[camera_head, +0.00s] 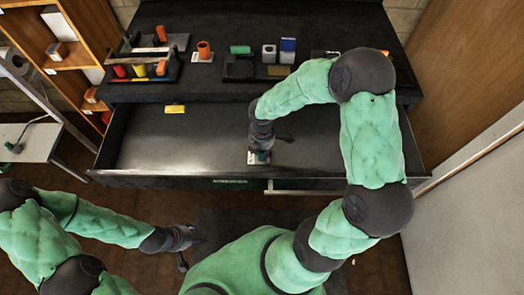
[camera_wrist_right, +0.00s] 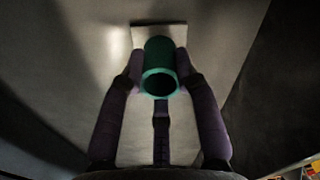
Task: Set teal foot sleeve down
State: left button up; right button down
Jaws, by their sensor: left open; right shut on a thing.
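The teal foot sleeve (camera_wrist_right: 159,48) is a hollow tube between the fingers of my right gripper (camera_wrist_right: 160,70), its open end facing the wrist camera. Its far end overlaps a pale square plate (camera_wrist_right: 143,33); whether it touches the plate is unclear. In the head view the sleeve (camera_head: 262,156) is a small dark teal patch below my right gripper (camera_head: 265,147), at the pale plate (camera_head: 251,158) in the open drawer (camera_head: 190,143). My left gripper (camera_head: 186,240) is open and empty, low in front of the drawer.
On the black worktop (camera_head: 210,84) stand an orange sleeve (camera_head: 204,49), a green piece (camera_head: 240,49), a grey block (camera_head: 269,53), a blue box (camera_head: 288,50) and a rack (camera_head: 140,72) of coloured parts. A yellow label (camera_head: 175,109) lies at the drawer's back.

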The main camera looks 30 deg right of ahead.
jog(key=shift+f, duration=0.1)
jog(key=c, duration=0.9)
grip_release()
jog(key=shift+r+p, duration=2.55)
jog(key=shift+r, duration=3.6)
